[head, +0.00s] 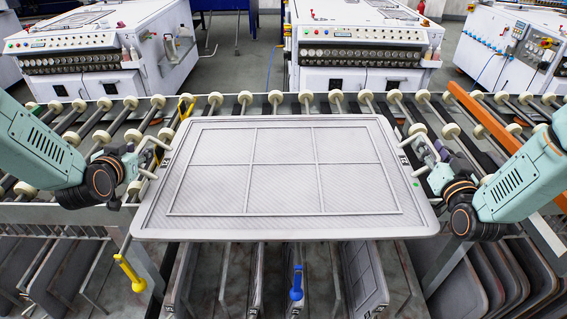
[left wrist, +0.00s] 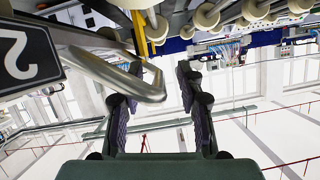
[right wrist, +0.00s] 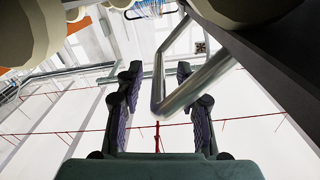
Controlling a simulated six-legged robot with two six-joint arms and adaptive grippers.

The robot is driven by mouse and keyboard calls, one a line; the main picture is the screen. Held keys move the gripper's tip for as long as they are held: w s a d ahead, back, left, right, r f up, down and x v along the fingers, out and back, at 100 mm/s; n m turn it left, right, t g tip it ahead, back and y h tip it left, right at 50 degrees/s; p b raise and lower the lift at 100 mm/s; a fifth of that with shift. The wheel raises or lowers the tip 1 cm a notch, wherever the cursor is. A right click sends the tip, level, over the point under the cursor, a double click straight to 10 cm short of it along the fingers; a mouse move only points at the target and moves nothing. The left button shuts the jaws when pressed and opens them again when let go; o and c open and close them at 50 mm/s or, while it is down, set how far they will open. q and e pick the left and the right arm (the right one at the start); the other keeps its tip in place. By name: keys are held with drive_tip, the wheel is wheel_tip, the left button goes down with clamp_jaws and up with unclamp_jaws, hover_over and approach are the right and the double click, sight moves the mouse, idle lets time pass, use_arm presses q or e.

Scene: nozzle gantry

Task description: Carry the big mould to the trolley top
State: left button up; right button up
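The big mould (head: 285,222), a wide light-grey tray-like panel with a raised six-panel grid, lies across the rollers. A metal loop handle sticks out at each short side. My left gripper (head: 143,162) is open at the left handle; in the left wrist view the handle's bent end (left wrist: 152,92) reaches between the parted fingers (left wrist: 157,95). My right gripper (head: 425,160) is open at the right handle; in the right wrist view the loop (right wrist: 163,107) lies between the parted fingers (right wrist: 160,90). I cannot tell which surface is the trolley top.
A roller conveyor (head: 245,97) runs behind and beneath the mould. An orange bar (head: 485,116) slants at right. Racked panels (head: 365,272) stand below, with yellow (head: 130,275) and blue (head: 296,282) handles. White machines (head: 358,45) stand at the back.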

use_arm(q)
drive_tip(key=shift+w+f, duration=0.1)
drive_tip(key=shift+w, duration=0.1)
drive_tip(key=c, duration=0.4)
use_arm(e)
drive_tip(key=shift+w+f, duration=0.15)
drive_tip(key=shift+w, duration=0.05)
drive_tip(key=c, duration=0.4)
use_arm(q)
clamp_jaws()
use_arm(e)
clamp_jaws()
drive_tip(key=shift+s, duration=0.1)
